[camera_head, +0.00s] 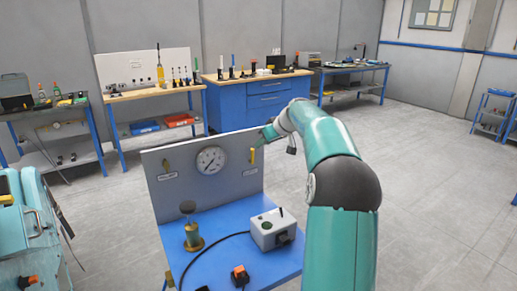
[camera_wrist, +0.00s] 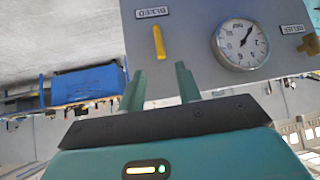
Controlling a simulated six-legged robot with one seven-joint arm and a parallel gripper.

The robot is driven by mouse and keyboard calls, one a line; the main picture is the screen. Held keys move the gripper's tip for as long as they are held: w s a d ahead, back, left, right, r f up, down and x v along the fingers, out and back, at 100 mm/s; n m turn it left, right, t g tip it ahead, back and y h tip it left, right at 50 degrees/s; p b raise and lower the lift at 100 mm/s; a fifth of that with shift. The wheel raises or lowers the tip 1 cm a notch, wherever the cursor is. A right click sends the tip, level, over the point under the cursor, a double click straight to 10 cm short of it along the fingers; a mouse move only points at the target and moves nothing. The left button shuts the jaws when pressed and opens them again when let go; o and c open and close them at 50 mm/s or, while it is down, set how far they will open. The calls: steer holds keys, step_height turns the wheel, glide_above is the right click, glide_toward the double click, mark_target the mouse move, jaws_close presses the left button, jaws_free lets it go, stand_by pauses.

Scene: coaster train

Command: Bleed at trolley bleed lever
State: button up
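The yellow bleed lever (camera_wrist: 159,42) hangs on a grey upright panel (camera_wrist: 190,15), beside a label reading BLEED, upside down in the wrist view. In the head view the lever (camera_head: 252,156) is near the panel's right edge. My gripper (camera_wrist: 160,72) is open and empty, its two teal fingers spread apart. The lever appears in line with the gap, just beyond the fingertips; exact distance is hard to tell. In the head view my gripper (camera_head: 268,135) is beside the panel's upper right edge, its fingers small and partly hidden.
A round gauge (camera_head: 211,160) and a second yellow handle (camera_head: 166,166) are on the same panel. A blue trolley top (camera_head: 215,270) carries a brass fitting (camera_head: 193,238), a grey box (camera_head: 271,230) and a cable.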

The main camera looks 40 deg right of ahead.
steer(key=v, duration=0.6)
steer(key=shift+s+r, duration=0.1)
steer(key=s+a+g, duration=0.1)
steer(key=s+a, duration=0.3)
steer(key=a, duration=0.9)
steer(key=s+a+g, duration=0.1)
steer(key=s+a, duration=0.4)
steer(key=a, duration=0.8)
steer(key=s+a+f, duration=0.3)
steer(key=s+a, duration=0.1)
steer(key=s, duration=0.3)
steer(key=s+a+f+g, duration=0.1)
steer(key=s+a+f, duration=0.2)
steer(key=s+a, duration=0.2)
steer(key=s+a+f, duration=0.4)
steer(key=s+a, duration=0.1)
steer(key=s, duration=0.6)
steer(key=shift+m+h, duration=0.4)
steer(key=shift+a, duration=0.15)
